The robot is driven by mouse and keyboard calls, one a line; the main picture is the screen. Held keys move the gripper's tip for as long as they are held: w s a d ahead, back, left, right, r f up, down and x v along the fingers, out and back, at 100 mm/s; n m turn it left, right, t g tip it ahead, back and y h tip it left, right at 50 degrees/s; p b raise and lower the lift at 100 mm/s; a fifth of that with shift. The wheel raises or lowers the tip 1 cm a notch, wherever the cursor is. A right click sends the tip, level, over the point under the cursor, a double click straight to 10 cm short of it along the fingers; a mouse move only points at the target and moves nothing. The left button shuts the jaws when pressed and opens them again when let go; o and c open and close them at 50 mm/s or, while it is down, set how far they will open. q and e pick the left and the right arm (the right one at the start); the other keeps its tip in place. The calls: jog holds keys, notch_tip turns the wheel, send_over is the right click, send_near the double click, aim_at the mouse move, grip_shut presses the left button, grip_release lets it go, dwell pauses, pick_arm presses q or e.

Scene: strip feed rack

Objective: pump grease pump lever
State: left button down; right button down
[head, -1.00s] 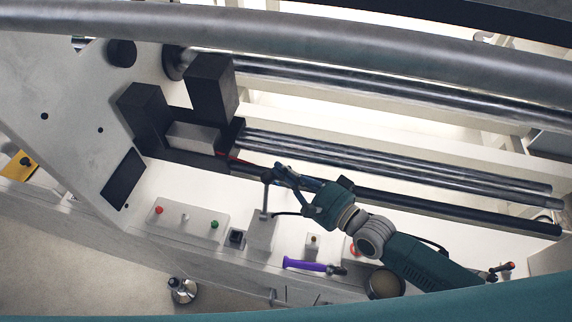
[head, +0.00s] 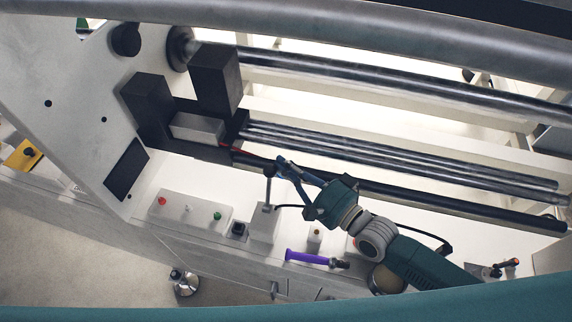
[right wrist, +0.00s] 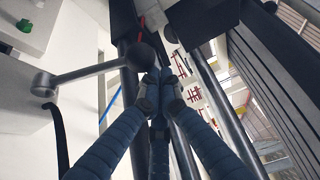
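The grease pump lever is a thin metal rod with a dark ball knob (head: 269,171), standing up from a pale block (head: 263,224) on the white ledge. In the right wrist view the rod (right wrist: 85,75) runs from the left to the dark ball (right wrist: 141,56). My right gripper (head: 283,162) is just right of the knob. Its blue fingers (right wrist: 159,82) converge with their tips together, and the ball shows beyond and left of them, not between them. I cannot tell whether the tips touch the ball. My left gripper is not in view.
Left of the pump is a panel with red and green buttons (head: 190,209). Long dark and metal bars (head: 400,165) run behind the gripper, with dark blocks (head: 214,80) at the left.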

jog(key=s+a+n+t+y+b, duration=0.1)
jog(key=s+a+n+y+b, duration=0.2)
jog(key=s+n+b, duration=0.3)
jog(key=shift+s+a+r+n+y+b, duration=0.5)
jog(key=shift+s+n, duration=0.9)
jog(key=shift+s, duration=1.1)
jog(key=shift+d+f, duration=0.15)
jog(key=shift+d, duration=0.05)
